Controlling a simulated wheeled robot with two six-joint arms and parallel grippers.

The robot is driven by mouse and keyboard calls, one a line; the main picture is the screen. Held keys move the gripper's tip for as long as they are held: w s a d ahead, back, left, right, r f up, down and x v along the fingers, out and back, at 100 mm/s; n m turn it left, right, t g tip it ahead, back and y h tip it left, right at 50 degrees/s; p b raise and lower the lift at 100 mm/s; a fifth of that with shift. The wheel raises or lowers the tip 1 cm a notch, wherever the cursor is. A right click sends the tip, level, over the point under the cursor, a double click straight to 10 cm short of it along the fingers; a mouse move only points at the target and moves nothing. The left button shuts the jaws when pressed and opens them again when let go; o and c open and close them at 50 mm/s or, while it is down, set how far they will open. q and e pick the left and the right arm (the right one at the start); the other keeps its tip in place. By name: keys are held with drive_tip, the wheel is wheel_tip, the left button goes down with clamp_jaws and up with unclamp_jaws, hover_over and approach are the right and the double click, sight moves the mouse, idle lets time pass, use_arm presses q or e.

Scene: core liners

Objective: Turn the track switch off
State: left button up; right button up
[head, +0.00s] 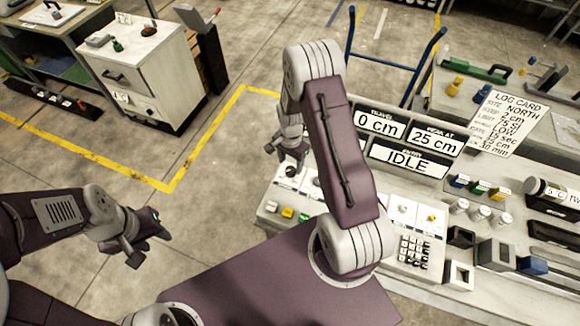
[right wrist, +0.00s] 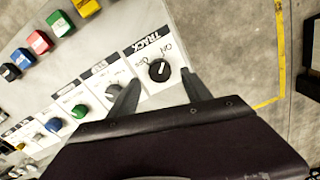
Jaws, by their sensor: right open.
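The track switch is a black round knob (right wrist: 159,70) on a white plate marked TRACK, with ON and OFF printed beside it. A pale pointer mark shows on the knob; I cannot tell surely which word it points to. My right gripper (right wrist: 158,88) is open, its two dark fingers apart on either side of the knob's near side, with nothing held. In the head view the right gripper (head: 287,152) hangs just above the knob (head: 291,171) at the panel's far left corner. My left gripper (head: 122,254) is open and empty, away over the floor.
Other knobs (right wrist: 113,91) and coloured buttons (right wrist: 61,24) line the panel beside the switch. A display (head: 408,160) reads IDLE behind my right arm. A log card (head: 507,122) stands at right. A white cabinet (head: 147,75) stands far left. Open floor lies left of the panel.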

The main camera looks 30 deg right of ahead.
sight(290, 169)
wheel_tip(290, 169, down, 4)
drive_tip(key=shift+f, duration=0.1)
clamp_jaws()
drive_tip(key=shift+n, duration=0.3)
drive_tip(key=n, duration=0.3)
drive_tip(key=shift+n+b, duration=0.35)
drive_tip(key=shift+n, duration=0.05)
drive_tip(key=n+b, duration=0.1)
drive_tip(key=n, duration=0.8)
drive_tip(key=shift+b, duration=0.35)
drive_tip(key=shift+w+n, duration=0.1)
drive_tip(key=shift+n, duration=2.2)
